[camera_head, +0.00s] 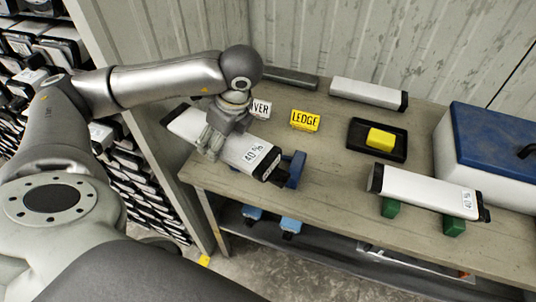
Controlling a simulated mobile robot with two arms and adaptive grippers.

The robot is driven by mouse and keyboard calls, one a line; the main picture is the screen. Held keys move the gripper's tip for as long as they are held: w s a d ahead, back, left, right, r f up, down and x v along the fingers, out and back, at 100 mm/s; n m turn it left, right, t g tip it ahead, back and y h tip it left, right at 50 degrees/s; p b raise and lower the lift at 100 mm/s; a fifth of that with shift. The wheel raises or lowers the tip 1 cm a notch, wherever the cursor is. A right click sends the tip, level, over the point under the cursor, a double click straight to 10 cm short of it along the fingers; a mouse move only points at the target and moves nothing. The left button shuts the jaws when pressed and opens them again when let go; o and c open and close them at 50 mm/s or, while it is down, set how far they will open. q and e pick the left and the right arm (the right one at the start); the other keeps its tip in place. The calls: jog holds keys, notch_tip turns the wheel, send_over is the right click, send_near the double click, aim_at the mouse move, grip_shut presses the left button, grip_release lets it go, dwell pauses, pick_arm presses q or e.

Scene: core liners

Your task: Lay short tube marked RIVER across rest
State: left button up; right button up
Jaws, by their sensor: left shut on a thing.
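My left gripper (212,142) is shut on a white tube (238,149) with black end caps, around its middle. The tube slants over the left part of the table, and its label reads "40 %". Its right end is at a blue rest (293,170); I cannot tell whether it touches. Any second blue support under the tube is hidden. A white sign (262,107) behind the gripper shows only "VER"; the rest of the word is covered. My right gripper is not in view.
Another "40 %" tube (425,191) lies across green blocks (391,208) at right. A further white tube (366,93) lies at the back. A yellow LEDGE sign (305,120), a black tray (359,150) with a yellow block (381,139) and a blue-lidded box (500,143) stand nearby.

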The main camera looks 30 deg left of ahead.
pick_arm(q)
jog(key=shift+a+r+n+g, duration=0.3)
jog(key=shift+a+n, duration=0.1)
jog(key=shift+n, duration=0.5)
jog(key=shift+a+n, duration=0.1)
jog(key=shift+n, duration=0.2)
jog(key=shift+w+f, duration=0.1)
jog(key=shift+w, duration=0.1)
jog(key=w+d+f+p, duration=0.1)
jog(key=w+d+f, duration=0.3)
jog(key=w+f, duration=0.8)
jog(key=shift+w+d+f+p, duration=0.15)
jog(key=shift+w+f+p, duration=0.15)
jog(key=shift+w+f, duration=0.1)
jog(key=shift+f, duration=0.1)
